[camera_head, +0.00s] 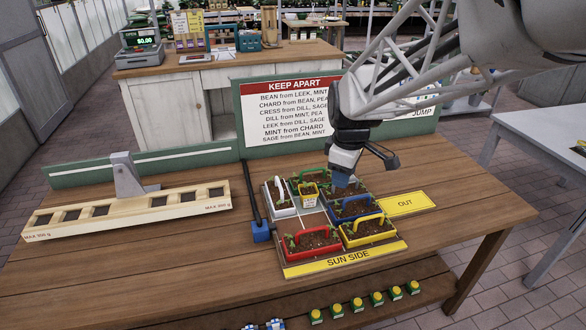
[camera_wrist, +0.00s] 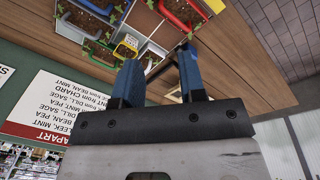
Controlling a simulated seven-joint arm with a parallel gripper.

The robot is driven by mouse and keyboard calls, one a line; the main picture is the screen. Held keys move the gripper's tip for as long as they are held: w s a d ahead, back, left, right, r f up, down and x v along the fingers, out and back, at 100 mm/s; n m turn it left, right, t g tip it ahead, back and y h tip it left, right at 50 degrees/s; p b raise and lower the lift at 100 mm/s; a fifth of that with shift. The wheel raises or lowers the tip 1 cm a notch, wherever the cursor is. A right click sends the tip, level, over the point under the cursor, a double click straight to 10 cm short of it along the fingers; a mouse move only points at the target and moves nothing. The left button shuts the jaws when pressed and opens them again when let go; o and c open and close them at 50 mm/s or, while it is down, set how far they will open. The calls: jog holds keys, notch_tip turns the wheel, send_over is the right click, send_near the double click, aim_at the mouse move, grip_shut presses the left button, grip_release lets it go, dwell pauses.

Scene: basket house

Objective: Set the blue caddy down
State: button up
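The blue caddy (camera_head: 356,209) stands upright in the right-hand middle part of the tray, its blue handle raised over dark soil and seedlings. My gripper (camera_head: 344,182) hangs above the back of the tray, behind and slightly left of the blue caddy's handle. In the wrist view, my gripper's two blue fingers (camera_wrist: 160,68) stand apart with a gap between them. I see no caddy lifted between them. The fingers hide part of the tray's back in both views.
The tray's yellow SUN SIDE strip (camera_head: 344,259) faces front. A red caddy (camera_head: 311,244), yellow caddy (camera_head: 367,233) and white caddy (camera_head: 280,207) stand around. A yellow OUT mat (camera_head: 408,204) lies right. A KEEP APART board (camera_head: 290,115) stands behind; a wooden balance (camera_head: 130,211) is left.

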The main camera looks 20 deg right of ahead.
jog(key=s+a+r+m, duration=0.1)
jog(key=s+a+m, duration=0.2)
jog(key=s, duration=0.3)
jog(key=s+a+r+m+t, duration=0.1)
jog(key=s+a+m, duration=0.2)
jog(key=s, duration=0.3)
jog(key=s+a+r+m, duration=0.1)
jog(key=s+a+m, duration=0.2)
jog(key=s, duration=0.4)
jog(key=shift+m, duration=0.4)
